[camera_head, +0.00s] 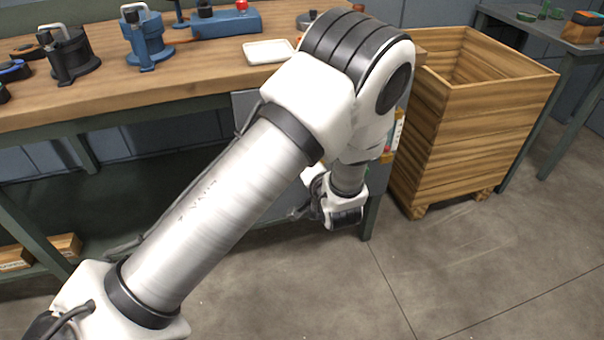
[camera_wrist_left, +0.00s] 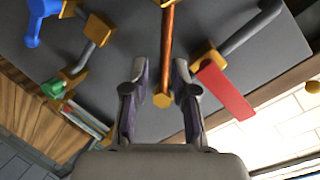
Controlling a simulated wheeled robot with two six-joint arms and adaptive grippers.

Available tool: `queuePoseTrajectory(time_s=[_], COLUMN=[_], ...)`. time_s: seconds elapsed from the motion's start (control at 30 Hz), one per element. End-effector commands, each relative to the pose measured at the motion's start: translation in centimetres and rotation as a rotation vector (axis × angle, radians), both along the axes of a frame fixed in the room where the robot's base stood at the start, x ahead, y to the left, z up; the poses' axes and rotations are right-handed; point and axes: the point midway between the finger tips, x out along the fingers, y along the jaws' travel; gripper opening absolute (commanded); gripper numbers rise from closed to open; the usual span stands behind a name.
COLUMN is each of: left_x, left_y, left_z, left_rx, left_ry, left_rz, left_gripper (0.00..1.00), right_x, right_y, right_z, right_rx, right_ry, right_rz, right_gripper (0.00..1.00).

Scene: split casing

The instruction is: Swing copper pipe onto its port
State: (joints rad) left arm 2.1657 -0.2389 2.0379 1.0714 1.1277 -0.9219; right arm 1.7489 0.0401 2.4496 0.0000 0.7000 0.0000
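In the left wrist view, a copper pipe (camera_wrist_left: 167,55) runs down from the top edge over a grey panel (camera_wrist_left: 215,15). It ends in a brass fitting (camera_wrist_left: 163,100). My left gripper (camera_wrist_left: 158,80) is open, one finger on each side of the pipe, with gaps visible on both sides. The port for the pipe cannot be told for certain. In the head view my left arm crosses the middle and bends down beside the bench; its fingers cannot be made out. My right gripper is in neither view.
Beside the pipe are a red handle (camera_wrist_left: 224,92) on the right, a blue handle (camera_wrist_left: 37,22) and a green knob (camera_wrist_left: 54,89) on the left. In the head view, a workbench (camera_head: 150,91) carries valves and a white tray (camera_head: 268,51). A wooden crate (camera_head: 480,115) stands right.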

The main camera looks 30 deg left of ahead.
Motion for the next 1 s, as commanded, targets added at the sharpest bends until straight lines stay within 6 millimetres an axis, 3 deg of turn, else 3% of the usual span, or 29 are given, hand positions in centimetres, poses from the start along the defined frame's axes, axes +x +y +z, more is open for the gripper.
queuePoseTrajectory(time_s=[0.5, 0.77, 0.83, 0.87, 1.0], left_x=[4.7, 5.0, 4.9, 4.9, 4.9], left_y=[5.6, 5.8, 5.8, 5.8, 5.8], left_z=[-1.5, -1.4, -1.5, -1.5, -1.5], left_rx=[0.015, 0.016, 0.015, 0.015, 0.015], left_ry=[-0.008, -0.007, -0.007, -0.007, -0.007], left_rz=[0.016, 0.012, 0.013, 0.013, 0.013], left_gripper=[0.27, 0.27, 0.05, 0.0, 0.0], right_x=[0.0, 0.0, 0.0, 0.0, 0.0], right_y=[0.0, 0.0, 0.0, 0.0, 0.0], right_z=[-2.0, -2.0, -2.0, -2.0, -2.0], right_rx=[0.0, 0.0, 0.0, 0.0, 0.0], right_ry=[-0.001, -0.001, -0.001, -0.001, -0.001], right_rz=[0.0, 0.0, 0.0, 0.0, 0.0], right_gripper=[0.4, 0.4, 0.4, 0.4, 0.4])
